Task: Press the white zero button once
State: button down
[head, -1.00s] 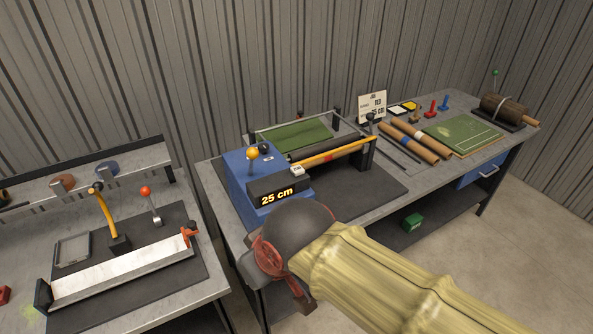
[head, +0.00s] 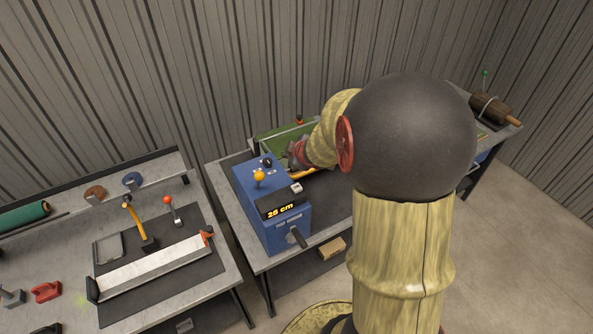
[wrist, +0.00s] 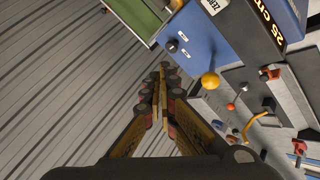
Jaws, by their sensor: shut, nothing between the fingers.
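The white zero button (head: 297,187) sits on top of the blue machine (head: 287,232), just above its display (head: 280,211), which reads "25 cm". In the wrist view a white ZERO-marked piece (wrist: 213,5) shows at the top edge, partly cut off, near the display (wrist: 268,22). My gripper (wrist: 163,70) is shut and empty. In the wrist view its tips are left of the yellow knob (wrist: 210,80) and below the button. In the head view my gripper (head: 297,153) is beyond the button, apart from it and partly hidden by my arm.
A yellow ball-topped lever (head: 258,176) and a black knob (head: 266,161) stand on the machine near the button. Green turf (head: 275,138) lies behind. The left bench (head: 200,296) carries a metal trough and levers. My arm hides much of the right bench.

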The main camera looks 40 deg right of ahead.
jog(key=f+y+p, duration=0.1)
jog(key=s+f+n+y+p, duration=0.1)
jog(key=p, duration=0.1)
jog(key=f+n+y+p, duration=0.1)
jog(key=p, duration=0.1)
jog(key=shift+s+d, duration=0.3)
jog(key=shift+s, duration=0.1)
jog(key=shift+f, duration=0.15)
jog(key=b, duration=0.7)
send_over(295, 188)
notch_tip(295, 188, down, 7)
jog(key=shift+f+b, duration=0.6)
jog(key=shift+f, duration=0.1)
jog(key=shift+f, duration=0.1)
dwell(0.3)
jog(key=shift+f, duration=0.35)
